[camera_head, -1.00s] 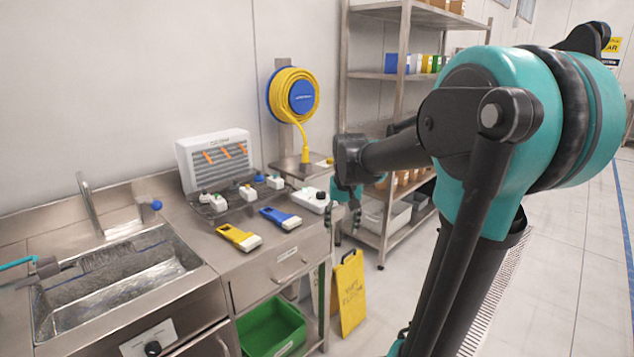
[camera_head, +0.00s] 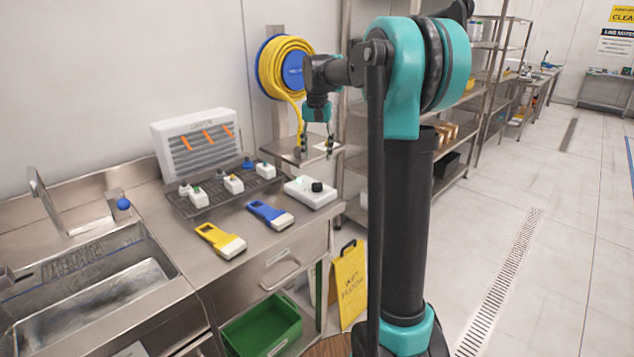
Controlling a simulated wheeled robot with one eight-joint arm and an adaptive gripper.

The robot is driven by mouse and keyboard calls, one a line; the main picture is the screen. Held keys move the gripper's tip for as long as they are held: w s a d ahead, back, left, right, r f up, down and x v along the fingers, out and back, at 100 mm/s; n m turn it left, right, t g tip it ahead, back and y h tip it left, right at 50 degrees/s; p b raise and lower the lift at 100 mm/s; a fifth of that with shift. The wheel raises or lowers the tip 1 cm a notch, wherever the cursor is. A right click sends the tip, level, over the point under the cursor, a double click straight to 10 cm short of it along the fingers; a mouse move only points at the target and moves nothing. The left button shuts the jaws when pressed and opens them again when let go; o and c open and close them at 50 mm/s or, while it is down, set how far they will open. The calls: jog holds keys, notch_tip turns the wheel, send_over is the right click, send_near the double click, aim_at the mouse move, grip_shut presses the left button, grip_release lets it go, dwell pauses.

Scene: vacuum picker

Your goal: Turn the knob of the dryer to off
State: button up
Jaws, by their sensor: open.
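The dryer appears to be the white slatted unit (camera_head: 197,145) with orange strips, standing against the wall at the back of the steel counter. A white box (camera_head: 306,195) with a black knob (camera_head: 317,186) on top lies near the counter's right edge. A small green spot shows beside the knob. I cannot read the knob's setting or tell whether the box belongs to the dryer. My gripper (camera_head: 316,146) points down with its fingers apart and empty. In the picture it is above the knob and apart from it.
A dark rack (camera_head: 222,193) holds several small white devices. A yellow tool (camera_head: 220,241) and a blue tool (camera_head: 269,215) lie in front. A yellow hose reel (camera_head: 285,67) hangs behind my gripper. A sink (camera_head: 85,285) is left; a yellow floor sign (camera_head: 348,285) stands below right.

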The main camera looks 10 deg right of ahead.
aim_at(317, 184)
notch_tip(317, 184, down, 11)
jog(key=shift+f, duration=0.1)
dwell(0.3)
jog(key=c, duration=1.2)
